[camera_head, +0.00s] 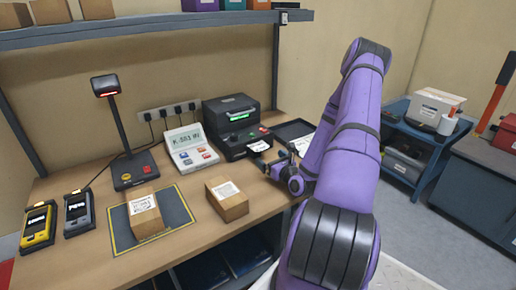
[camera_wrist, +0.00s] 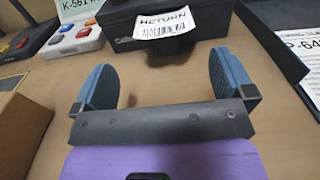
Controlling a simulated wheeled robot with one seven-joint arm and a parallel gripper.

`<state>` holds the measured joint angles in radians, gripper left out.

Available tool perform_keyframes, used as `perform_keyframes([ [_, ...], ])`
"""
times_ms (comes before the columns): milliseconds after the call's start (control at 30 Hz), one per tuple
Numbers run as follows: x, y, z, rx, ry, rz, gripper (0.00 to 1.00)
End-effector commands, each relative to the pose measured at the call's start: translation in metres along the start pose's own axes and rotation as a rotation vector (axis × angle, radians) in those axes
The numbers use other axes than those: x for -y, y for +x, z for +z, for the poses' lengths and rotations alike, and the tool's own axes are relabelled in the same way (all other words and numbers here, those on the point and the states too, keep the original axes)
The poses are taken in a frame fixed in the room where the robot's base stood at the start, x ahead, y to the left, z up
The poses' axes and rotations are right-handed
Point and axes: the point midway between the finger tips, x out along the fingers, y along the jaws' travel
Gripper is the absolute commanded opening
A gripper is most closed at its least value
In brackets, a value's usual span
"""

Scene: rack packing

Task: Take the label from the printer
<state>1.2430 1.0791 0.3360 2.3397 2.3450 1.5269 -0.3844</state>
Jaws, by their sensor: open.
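The black label printer (camera_head: 236,122) stands on the bench against the wall, with a green-lit display on its front. A white label (camera_head: 259,146) sticks out of its front. In the wrist view the label (camera_wrist: 166,24) reads "RETURN" above a barcode and hangs from the dark printer (camera_wrist: 120,22). My gripper (camera_head: 279,168) is in front of the printer, just to the right of the label in the head view. In the wrist view its two blue-padded fingers (camera_wrist: 160,78) are wide apart and empty. The label lies beyond the fingertips, roughly centred between them, not touching them.
A brown box (camera_head: 228,200) with a label stands in front of the printer. Another box (camera_head: 146,216) sits on a yellow-edged mat (camera_head: 178,207). A keypad display (camera_head: 190,148) is left of the printer; a black tray (camera_head: 293,130) is right of it.

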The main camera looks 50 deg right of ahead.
Motion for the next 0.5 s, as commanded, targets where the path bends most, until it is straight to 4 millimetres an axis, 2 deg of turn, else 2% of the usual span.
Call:
perform_keyframes([
  [167, 0.001, 0.014, 0.0, 0.001, 0.001, 0.0, 1.0],
  [500, 0.005, 0.056, 0.001, 0.001, 0.0, 0.0, 1.0],
])
